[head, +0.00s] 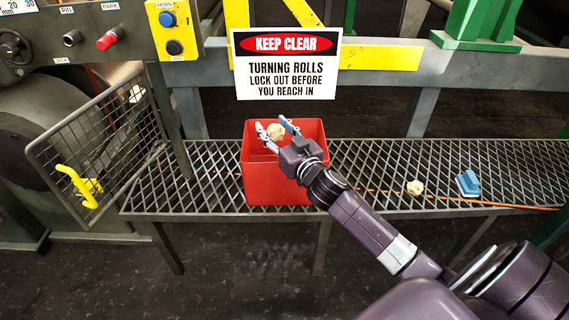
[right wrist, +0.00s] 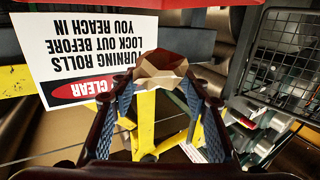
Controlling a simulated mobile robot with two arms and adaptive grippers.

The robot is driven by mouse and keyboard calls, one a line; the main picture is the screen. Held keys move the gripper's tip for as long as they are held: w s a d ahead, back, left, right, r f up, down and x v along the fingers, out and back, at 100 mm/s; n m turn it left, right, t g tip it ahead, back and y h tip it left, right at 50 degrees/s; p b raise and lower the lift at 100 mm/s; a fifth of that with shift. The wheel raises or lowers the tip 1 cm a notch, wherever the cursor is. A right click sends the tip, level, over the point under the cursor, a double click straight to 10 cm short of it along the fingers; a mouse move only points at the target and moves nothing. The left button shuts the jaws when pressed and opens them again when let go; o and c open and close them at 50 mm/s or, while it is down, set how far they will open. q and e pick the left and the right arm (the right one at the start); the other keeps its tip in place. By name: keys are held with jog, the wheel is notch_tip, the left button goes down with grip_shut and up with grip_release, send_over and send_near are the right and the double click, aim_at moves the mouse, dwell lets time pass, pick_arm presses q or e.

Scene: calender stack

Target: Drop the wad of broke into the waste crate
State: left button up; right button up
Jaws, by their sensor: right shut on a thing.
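My right gripper (head: 277,129) is shut on a small beige crumpled wad of broke (head: 275,131). In the head view the wad shows between the fingertips, over the opening of the red waste crate (head: 262,184). The crate stands upright on the metal grating. In the right wrist view the wad (right wrist: 160,70) sits between the tips of both fingers. How far the wad is above the crate's rim is hard to tell. My gripper and forearm hide part of the crate's right side. My left gripper is not in view.
A second beige wad (head: 415,187) and a blue object (head: 467,183) lie on the grating (head: 370,165) to the right. A warning sign (head: 285,64) hangs just behind the crate. A wire-mesh guard (head: 100,145) with a yellow handle (head: 80,185) stands at the left.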

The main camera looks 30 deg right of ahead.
jog(key=w+d+r+m+h, duration=0.1)
jog(key=w+d+r+h, duration=0.2)
jog(key=d, duration=0.4)
pick_arm(q)
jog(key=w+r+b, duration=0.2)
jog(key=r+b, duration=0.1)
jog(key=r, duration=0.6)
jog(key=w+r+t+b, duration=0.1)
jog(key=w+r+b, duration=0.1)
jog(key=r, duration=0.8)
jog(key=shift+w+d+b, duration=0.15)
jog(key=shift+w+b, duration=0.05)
jog(key=shift+b, duration=0.3)
pick_arm(e)
jog(key=shift+y, duration=0.7)
jog(key=shift+w+d+f, duration=0.1)
jog(key=shift+d+f, duration=0.1)
jog(key=shift+f, duration=0.9)
jog(key=shift+w+d+f, duration=0.1)
jog(key=shift+d+f, duration=0.05)
jog(key=shift+f, duration=0.95)
jog(key=o, duration=1)
jog(key=shift+s, duration=0.1)
jog(key=s, duration=0.4)
jog(key=s+a, duration=0.1)
jog(key=s, duration=0.2)
jog(key=s+a, duration=0.1)
jog(key=s, duration=0.3)
jog(key=shift+s, duration=0.35)
